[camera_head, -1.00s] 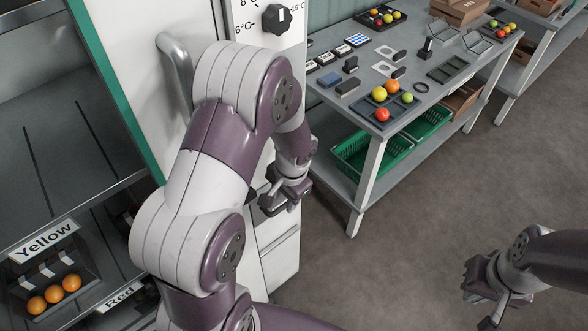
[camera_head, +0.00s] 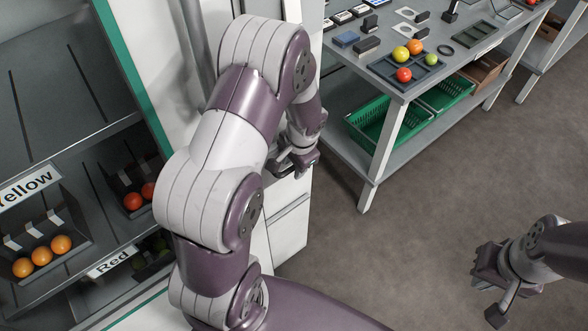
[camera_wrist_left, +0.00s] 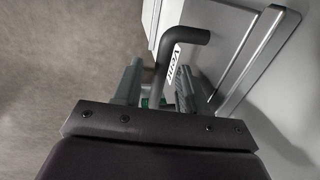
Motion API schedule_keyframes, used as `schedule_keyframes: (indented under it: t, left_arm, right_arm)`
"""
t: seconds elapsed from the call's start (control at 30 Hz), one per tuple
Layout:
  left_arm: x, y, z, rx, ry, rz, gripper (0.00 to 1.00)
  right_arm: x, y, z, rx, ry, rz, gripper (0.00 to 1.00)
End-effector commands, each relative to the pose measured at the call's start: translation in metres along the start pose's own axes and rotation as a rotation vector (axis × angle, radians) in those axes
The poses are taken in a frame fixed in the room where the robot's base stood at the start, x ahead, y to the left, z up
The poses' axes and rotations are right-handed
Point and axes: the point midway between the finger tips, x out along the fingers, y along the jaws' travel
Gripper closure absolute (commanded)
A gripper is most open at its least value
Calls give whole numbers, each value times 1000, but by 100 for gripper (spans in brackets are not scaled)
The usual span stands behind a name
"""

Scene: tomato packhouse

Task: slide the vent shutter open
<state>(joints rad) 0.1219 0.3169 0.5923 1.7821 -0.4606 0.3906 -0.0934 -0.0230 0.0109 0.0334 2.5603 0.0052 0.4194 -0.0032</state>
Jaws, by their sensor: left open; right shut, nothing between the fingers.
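The vent shutter's handle (camera_wrist_left: 192,35), a dark bent bar with a white "Vent" label, stands out from the pale cabinet front in the left wrist view. My left gripper (camera_wrist_left: 158,85) is open, with one finger on each side of the bar; whether either touches it I cannot tell. In the head view my left gripper (camera_head: 297,162) is at the right side of the white cabinet (camera_head: 288,230), and the handle is too hidden there to make out. The shutter panel itself cannot be made out. My right gripper (camera_head: 492,290) is shut and empty, over open floor at the lower right.
A grey table (camera_head: 375,150) with a tray (camera_head: 385,71) of tomatoes and green crates (camera_head: 372,125) below stands right of the cabinet. A shelf with a "Yellow" sign (camera_head: 28,186) and a "Red" sign (camera_head: 113,262) is at left. The floor between table and right arm is clear.

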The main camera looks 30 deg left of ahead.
Motion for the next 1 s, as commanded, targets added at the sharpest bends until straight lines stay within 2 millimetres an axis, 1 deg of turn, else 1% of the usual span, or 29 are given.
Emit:
schedule_keyframes:
  t: [0.13,0.17,0.2,0.27,0.47,0.57,0.67,1.0]
  left_arm:
    - [-2,0,0,0,1,0,58]
    - [-2,0,0,0,1,0,68]
    - [-2,0,0,0,0,0,81]
    - [-2,0,0,-1,1,0,100]
    - [-1,0,0,-1,0,0,100]
    - [7,2,0,-1,0,0,100]
    - [25,5,0,-1,0,0,100]
    - [112,22,0,-1,0,0,100]
  right_arm:
    - [-2,0,0,0,1,0,100]
    - [-2,0,0,0,1,0,100]
    - [-2,0,0,0,1,0,100]
    - [-2,0,0,0,1,0,100]
    - [-1,0,0,0,1,0,100]
    - [6,0,0,0,1,0,100]
    - [21,0,2,0,1,0,100]
    - [91,0,11,0,0,0,100]
